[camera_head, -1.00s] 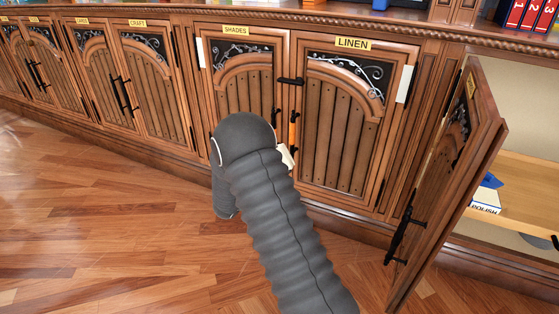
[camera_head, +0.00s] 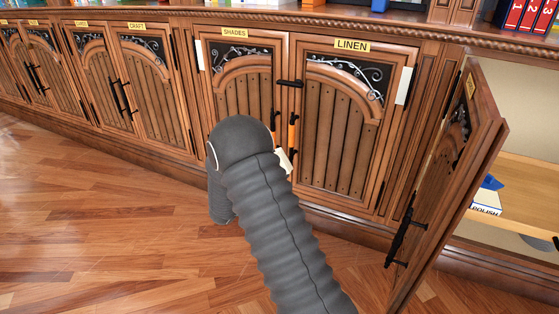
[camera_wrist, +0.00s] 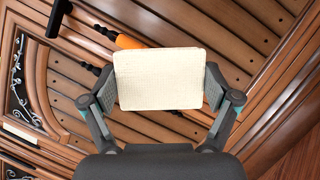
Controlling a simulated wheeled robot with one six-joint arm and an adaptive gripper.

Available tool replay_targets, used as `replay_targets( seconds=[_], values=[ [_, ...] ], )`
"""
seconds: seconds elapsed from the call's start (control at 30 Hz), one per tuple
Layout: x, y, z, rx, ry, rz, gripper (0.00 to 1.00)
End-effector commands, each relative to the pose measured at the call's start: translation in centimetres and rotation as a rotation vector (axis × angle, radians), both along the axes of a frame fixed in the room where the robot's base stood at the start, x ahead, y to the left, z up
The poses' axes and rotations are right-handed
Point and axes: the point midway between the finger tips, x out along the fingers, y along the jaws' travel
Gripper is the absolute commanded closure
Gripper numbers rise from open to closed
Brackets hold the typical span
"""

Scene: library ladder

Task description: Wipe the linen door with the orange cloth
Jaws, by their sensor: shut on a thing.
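The linen door (camera_head: 338,125) is shut, with a yellow LINEN label (camera_head: 353,45) above its dark scrollwork panel. My gripper (camera_wrist: 160,92) is shut on a flat pale cream pad (camera_wrist: 158,68), held between its two fingers. The pad looks cream, not orange. In the head view a small part of the pad (camera_head: 282,158) shows past my arm, in front of the lower edge between the shades and linen doors; my fingers are hidden there. An orange piece (camera_head: 292,132) is on the linen door's handle, and it shows behind the pad in the wrist view (camera_wrist: 130,42).
The shades door (camera_head: 240,95) is shut, left of the linen door. A black bar (camera_head: 290,83) crosses between them. At right, a cabinet door (camera_head: 445,185) stands open into the room, its shelf holding a polish box (camera_head: 485,203). The wooden floor (camera_head: 100,220) at left is clear.

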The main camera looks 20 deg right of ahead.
Motion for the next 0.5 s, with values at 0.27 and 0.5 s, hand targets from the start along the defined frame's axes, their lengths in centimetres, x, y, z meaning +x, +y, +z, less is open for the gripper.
replay_targets(
  seconds=[0.27,0.5],
  values=[
    [1.9,-2.0,-0.1,0.000,0.001,-0.002,0.40],
    [3.4,-3.5,0.0,0.001,0.000,0.000,0.40]
  ],
)
